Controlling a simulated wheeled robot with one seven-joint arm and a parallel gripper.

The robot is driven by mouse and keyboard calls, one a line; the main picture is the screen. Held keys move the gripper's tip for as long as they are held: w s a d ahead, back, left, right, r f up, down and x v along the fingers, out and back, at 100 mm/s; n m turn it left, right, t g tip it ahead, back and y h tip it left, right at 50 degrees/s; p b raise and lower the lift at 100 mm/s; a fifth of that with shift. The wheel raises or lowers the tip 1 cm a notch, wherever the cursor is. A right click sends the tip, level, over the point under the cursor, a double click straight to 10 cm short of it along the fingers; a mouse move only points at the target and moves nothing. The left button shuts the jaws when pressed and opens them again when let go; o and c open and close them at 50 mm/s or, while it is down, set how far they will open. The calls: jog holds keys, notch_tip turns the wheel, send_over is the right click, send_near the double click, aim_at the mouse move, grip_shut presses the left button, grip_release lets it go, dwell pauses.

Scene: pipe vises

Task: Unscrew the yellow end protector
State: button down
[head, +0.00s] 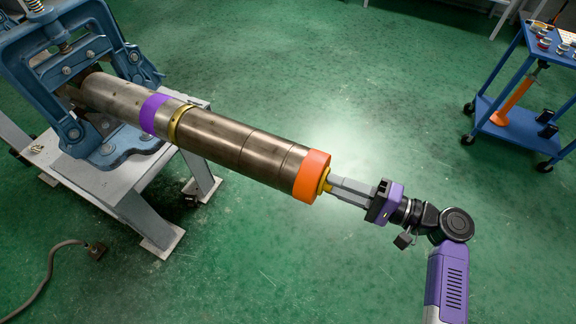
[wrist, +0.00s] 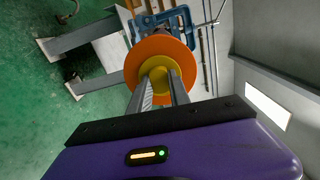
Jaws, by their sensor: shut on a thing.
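The yellow end protector (head: 325,181) sits at the right end of a long metal pipe (head: 233,142), against an orange band (head: 312,176). In the wrist view the yellow protector (wrist: 157,66) shows as a disc inside the orange ring (wrist: 140,55). My gripper (head: 333,185) is lined up with the pipe's end, its two fingers shut on the yellow protector. In the wrist view both fingers (wrist: 165,80) reach onto it. The fingers hide part of the protector's face. I cannot see any gap or threads between protector and pipe.
A blue vise (head: 75,75) on a grey stand (head: 125,190) holds the pipe's far end. The pipe carries a purple band (head: 153,113) and a brass-coloured ring (head: 178,124). A blue cart (head: 520,95) stands at the upper right. Green floor around my arm is clear.

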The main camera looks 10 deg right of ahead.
jog(key=n+b, duration=0.6)
jog(key=b, duration=0.2)
jog(key=n+b, duration=0.7)
jog(key=b, duration=0.2)
jog(key=shift+f+t, duration=0.2)
jog(key=shift+t, duration=0.1)
jog(key=shift+r, duration=0.1)
jog(key=shift+b, duration=0.3)
jog(key=n+b, duration=1.4)
jog(key=b, duration=0.6)
jog(key=shift+d+b, duration=0.15)
jog(key=shift+b, duration=0.25)
